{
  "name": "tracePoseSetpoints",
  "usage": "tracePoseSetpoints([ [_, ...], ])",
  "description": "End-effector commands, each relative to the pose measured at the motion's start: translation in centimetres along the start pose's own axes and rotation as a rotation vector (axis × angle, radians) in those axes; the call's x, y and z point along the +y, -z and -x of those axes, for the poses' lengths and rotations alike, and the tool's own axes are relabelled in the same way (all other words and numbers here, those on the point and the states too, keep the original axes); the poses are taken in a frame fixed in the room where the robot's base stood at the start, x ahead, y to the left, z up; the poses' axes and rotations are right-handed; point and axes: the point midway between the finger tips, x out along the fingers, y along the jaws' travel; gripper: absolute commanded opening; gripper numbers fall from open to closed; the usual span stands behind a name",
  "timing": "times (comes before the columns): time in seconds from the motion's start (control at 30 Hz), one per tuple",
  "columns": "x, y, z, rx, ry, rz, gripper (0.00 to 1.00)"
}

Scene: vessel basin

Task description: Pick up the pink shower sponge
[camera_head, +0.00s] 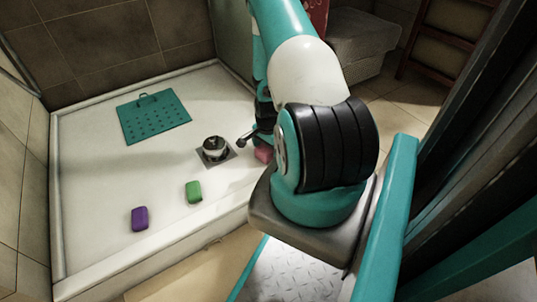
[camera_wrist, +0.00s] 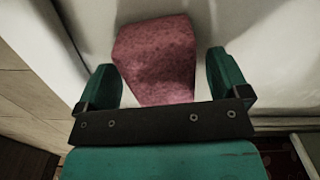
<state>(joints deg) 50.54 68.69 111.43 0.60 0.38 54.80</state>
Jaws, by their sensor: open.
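The pink shower sponge (camera_wrist: 157,58) lies on the white basin floor and fills the middle of the wrist view. In the head view only a small part of the sponge (camera_head: 263,153) shows, at the basin's right side, behind my arm. My gripper (camera_wrist: 164,72) is open, with one teal finger to the left of the sponge and one to the right. The sponge lies between and beyond the fingers; I cannot tell whether either touches it. In the head view my arm hides most of the gripper, though a dark fingertip (camera_head: 245,140) shows left of the sponge.
The white shower basin (camera_head: 90,170) has a raised rim. It holds a teal perforated mat (camera_head: 153,117), a drain with a round metal piece (camera_head: 214,149), a green block (camera_head: 194,191) and a purple block (camera_head: 140,218). The basin floor between these is clear.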

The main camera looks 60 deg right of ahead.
Motion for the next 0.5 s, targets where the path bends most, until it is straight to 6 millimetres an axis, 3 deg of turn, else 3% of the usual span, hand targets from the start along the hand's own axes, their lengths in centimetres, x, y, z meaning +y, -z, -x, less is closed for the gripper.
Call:
tracePoseSetpoints([
  [0.03,0.00,0.02,-1.06,0.000,0.000,0.000,0.94],
  [0.3,0.00,0.04,-0.92,0.000,0.001,0.000,0.91],
  [0.5,0.00,0.03,-0.94,0.000,0.000,0.000,0.45],
])
